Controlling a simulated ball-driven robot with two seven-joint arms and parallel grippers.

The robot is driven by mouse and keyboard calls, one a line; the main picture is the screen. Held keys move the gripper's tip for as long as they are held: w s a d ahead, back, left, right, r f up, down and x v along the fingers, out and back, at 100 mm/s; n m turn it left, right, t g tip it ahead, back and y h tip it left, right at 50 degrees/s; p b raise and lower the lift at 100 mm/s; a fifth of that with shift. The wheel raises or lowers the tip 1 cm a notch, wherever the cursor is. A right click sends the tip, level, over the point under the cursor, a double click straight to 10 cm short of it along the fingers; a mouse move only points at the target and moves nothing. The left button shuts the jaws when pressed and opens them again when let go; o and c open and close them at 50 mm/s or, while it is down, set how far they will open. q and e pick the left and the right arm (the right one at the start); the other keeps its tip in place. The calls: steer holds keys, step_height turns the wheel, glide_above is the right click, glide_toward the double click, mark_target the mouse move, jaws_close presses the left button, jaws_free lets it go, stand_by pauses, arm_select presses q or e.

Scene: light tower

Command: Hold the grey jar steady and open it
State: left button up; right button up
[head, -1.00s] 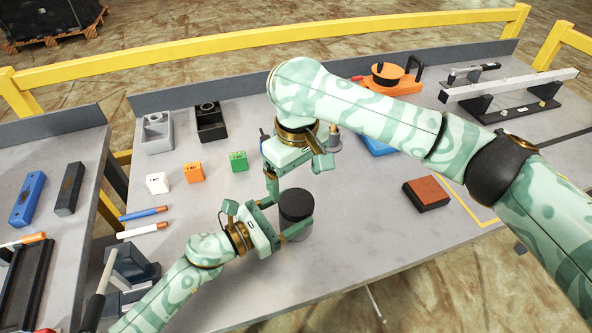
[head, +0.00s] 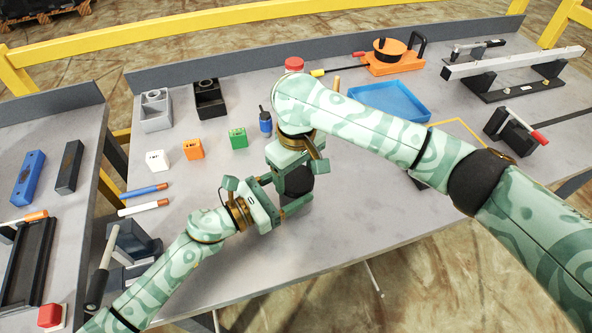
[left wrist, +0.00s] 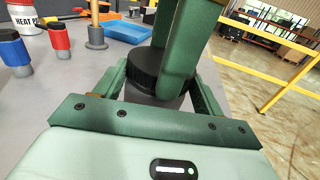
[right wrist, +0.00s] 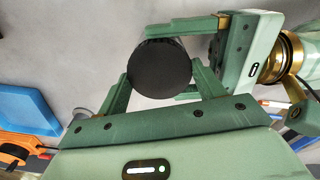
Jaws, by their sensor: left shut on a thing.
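The grey jar stands upright on the table, its grey body (left wrist: 150,97) partly hidden under a black ridged lid (right wrist: 160,68). The lid also shows in the head view (head: 299,182). My left gripper (head: 283,196) is shut on the jar's body, with one finger on each side in the left wrist view. My right gripper (right wrist: 160,82) is above the jar, pointing down. Its fingers are on either side of the lid, spread open; I cannot tell for certain whether they touch it. The right arm hides part of the jar from the head.
A blue bottle (head: 265,121) and green (head: 238,138), orange (head: 193,149) and white (head: 157,161) blocks stand left of and behind the jar. A blue tray (head: 395,101) and an orange crank device (head: 392,64) lie at the back right.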

steer(key=n, duration=0.6)
steer(key=shift+n, duration=0.4)
steer(key=o, duration=1.1)
steer(key=shift+c, duration=0.2)
steer(key=shift+s, duration=0.1)
arm_select(q)
steer(key=shift+w+a, duration=0.1)
arm_select(e)
steer(key=shift+r, duration=2.3)
arm_select(q)
steer(key=o, duration=1.9)
steer(key=shift+o, duration=0.2)
